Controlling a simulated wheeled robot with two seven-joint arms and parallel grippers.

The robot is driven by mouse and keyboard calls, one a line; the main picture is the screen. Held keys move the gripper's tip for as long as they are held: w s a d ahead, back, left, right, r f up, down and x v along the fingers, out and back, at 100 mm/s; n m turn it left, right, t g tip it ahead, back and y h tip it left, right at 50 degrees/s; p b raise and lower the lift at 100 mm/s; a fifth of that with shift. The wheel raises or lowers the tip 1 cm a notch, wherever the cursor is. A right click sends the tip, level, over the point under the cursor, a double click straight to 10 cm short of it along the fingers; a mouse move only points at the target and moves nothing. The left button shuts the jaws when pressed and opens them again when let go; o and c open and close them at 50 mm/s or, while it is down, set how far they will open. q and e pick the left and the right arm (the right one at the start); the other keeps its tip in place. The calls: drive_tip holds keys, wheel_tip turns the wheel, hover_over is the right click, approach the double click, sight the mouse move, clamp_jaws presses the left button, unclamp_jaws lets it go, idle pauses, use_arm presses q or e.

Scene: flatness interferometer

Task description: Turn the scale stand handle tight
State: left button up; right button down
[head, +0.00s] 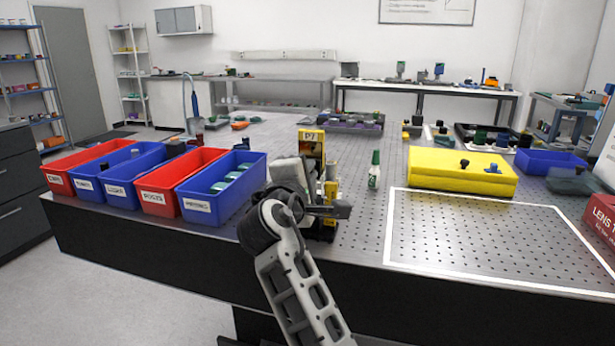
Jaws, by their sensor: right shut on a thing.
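The scale stand (314,147) is a yellow and dark upright device near the table's front edge, left of the picture's middle. My right arm rises from the bottom and covers much of its left and lower parts. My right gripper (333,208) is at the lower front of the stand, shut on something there. The handle is too small and too covered to make out; the place of the grip fits it. I cannot tell how far the handle is turned. My left gripper is not in view.
Red and blue labelled bins (203,207) stand close on the left. A small green and white bottle (374,172) stands just right of the stand. A yellow case (455,182) lies farther right. The white-outlined area (480,238) of the perforated table is clear.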

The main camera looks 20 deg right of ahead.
drive_tip(key=shift+f+m+b, duration=0.2)
drive_tip(key=shift+m+b, duration=0.1)
drive_tip(key=shift+m, duration=0.5)
drive_tip(key=c, duration=1.5)
unclamp_jaws()
drive_tip(key=shift+a, duration=0.1)
